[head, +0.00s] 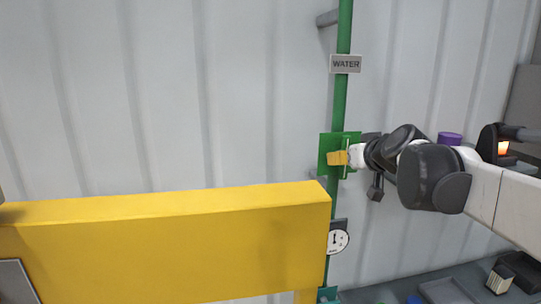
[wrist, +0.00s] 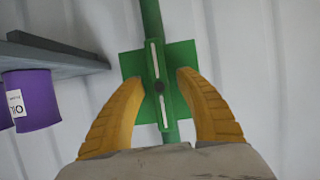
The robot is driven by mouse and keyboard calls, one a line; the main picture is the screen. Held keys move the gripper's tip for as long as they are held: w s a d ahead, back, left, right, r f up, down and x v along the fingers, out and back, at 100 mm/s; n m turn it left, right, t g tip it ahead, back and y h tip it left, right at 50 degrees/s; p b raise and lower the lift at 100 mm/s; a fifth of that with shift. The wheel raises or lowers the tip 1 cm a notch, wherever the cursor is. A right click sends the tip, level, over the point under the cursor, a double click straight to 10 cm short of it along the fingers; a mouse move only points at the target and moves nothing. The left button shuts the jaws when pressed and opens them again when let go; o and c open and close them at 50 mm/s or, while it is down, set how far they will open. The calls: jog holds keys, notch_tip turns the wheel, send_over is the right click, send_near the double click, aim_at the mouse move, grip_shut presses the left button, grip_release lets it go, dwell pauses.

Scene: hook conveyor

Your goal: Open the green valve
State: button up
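The handle lies along the pipe. In the head view the valve (head: 326,144) is on the pipe below a WATER sign (head: 346,64). My gripper (wrist: 158,92) has its two yellow fingers apart, one on each side of the handle. It also shows in the head view (head: 338,158), in front of the plate. I cannot tell whether a finger touches the handle.
A yellow barrier (head: 170,240) stands in front at the lower left. A round gauge (head: 338,241) is on the pipe below the valve. A purple can (wrist: 35,98) hangs below or stands near a grey shelf (wrist: 60,55) at the left of the wrist view.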

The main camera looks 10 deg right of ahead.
jog(key=shift+s, duration=0.1)
jog(key=v, duration=1.2)
